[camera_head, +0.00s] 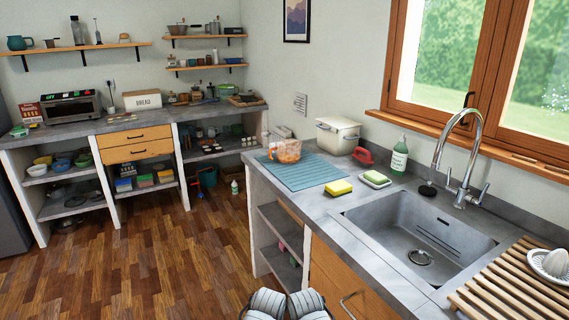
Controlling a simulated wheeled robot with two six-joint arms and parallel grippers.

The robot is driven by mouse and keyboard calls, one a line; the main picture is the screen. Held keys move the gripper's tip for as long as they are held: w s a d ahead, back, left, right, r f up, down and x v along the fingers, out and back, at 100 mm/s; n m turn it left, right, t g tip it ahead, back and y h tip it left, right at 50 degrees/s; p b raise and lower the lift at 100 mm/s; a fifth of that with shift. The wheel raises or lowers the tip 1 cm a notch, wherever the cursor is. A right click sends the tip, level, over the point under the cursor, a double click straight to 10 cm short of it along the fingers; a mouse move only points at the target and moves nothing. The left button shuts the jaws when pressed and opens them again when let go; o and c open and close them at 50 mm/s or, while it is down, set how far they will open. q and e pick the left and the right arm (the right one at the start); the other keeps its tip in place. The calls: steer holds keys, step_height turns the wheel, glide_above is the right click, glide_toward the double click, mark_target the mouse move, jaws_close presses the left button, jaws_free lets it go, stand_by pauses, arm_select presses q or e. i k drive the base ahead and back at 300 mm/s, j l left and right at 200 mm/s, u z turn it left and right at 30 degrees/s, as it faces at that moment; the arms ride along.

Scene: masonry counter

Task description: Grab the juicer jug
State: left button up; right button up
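A clear jug (286,151) with orange colour in or on it stands on a blue ribbed mat (301,173) at the far end of the right counter. A white juicer with a ridged cone (550,264) rests on the slatted wooden rack at the right edge, partly cut off by the frame. From this view I cannot tell for certain which of the two is the juicer jug. No gripper fingers can be made out; only rounded, striped grey-white parts, likely mine, show at the bottom edge.
The sink (420,243) and tall tap (462,150) lie between mat and wooden rack (515,290). Yellow sponge (338,187), sponge dish (375,179), green soap bottle (399,156), red object (362,156) and cream pot (338,136) stand nearby. The wooden floor (160,255) at left is clear.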

mark_target(288, 151)
steer(key=i+j, duration=0.25)
steer(key=j, duration=0.15)
steer(key=i+j+z, duration=0.1)
steer(key=j, duration=0.3)
steer(key=i+j, duration=0.35)
steer(key=j+z, duration=0.05)
